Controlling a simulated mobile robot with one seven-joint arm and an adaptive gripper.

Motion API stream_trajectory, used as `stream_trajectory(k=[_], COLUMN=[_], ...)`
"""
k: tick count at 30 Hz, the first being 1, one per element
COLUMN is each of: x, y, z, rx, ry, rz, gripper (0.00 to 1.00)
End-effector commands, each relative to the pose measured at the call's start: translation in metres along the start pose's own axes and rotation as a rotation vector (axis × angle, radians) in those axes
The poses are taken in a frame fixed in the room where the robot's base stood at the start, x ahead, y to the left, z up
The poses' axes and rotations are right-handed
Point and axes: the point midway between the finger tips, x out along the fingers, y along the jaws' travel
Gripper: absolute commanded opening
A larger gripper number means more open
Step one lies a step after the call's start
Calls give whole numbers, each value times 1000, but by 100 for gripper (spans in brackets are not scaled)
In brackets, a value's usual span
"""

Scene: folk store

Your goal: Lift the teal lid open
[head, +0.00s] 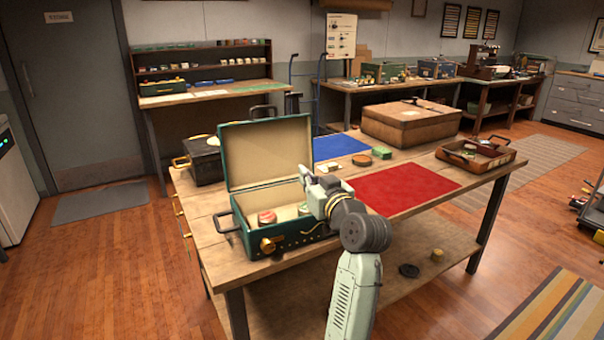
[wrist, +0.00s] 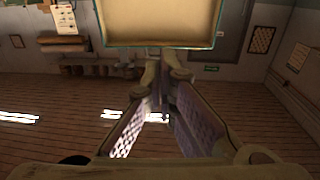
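The teal case (head: 290,242) stands on the near left of the wooden table. Its teal lid (head: 266,152) is raised, roughly upright at the back edge, with its cream inside showing. In the wrist view the lid (wrist: 165,42) fills the top middle, its teal lower edge just beyond my fingertips. My gripper (head: 308,177) is over the right part of the case, in front of the lid. In the wrist view my gripper (wrist: 162,76) shows a narrow gap between its fingers and nothing held. I cannot tell whether a fingertip touches the lid.
Round tins (head: 267,217) sit inside the case. A black case (head: 203,160) stands behind it to the left. A red mat (head: 405,187), blue mat (head: 340,147), green box (head: 382,153), brown case (head: 410,124) and wooden tray (head: 475,155) share the table.

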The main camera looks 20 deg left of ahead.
Motion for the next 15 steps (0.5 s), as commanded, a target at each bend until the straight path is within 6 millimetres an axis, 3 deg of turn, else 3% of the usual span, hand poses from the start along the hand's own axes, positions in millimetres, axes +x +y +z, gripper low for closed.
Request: stream_trajectory(k=[15], x=[-48], y=[0], z=[0], rx=[0], ry=[0], rz=[1], gripper=[0])
